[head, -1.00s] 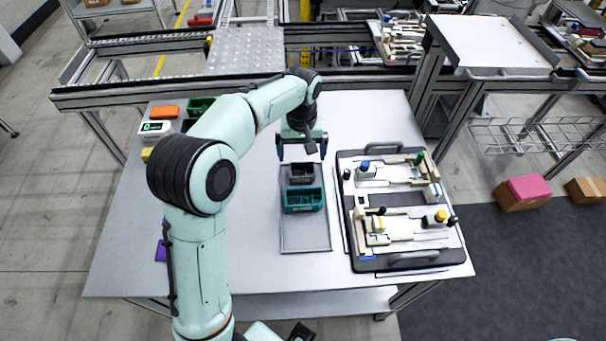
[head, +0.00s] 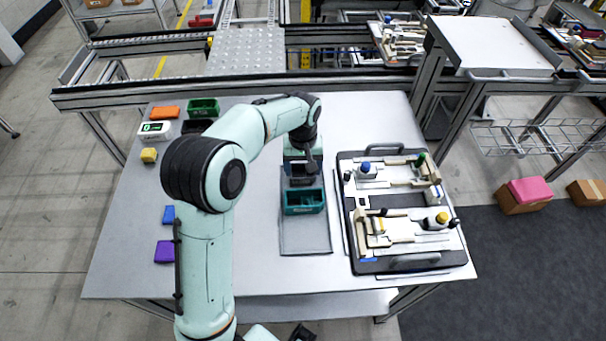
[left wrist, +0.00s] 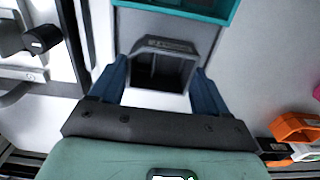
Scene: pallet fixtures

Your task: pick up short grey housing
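The short grey housing (head: 301,181) is a small dark grey open box in the grey tray (head: 305,241), just behind a longer teal housing (head: 304,201). In the left wrist view the grey housing (left wrist: 166,44) sits between the two blue fingers, its hollow facing the camera. My left gripper (head: 302,168) is open and low over the housing, one finger (left wrist: 113,80) on each side. A small gap seems to show at each side. The gripper hides part of the housing in the head view.
A black fixture pallet (head: 352,232) with several white and cream parts stands right of the tray.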

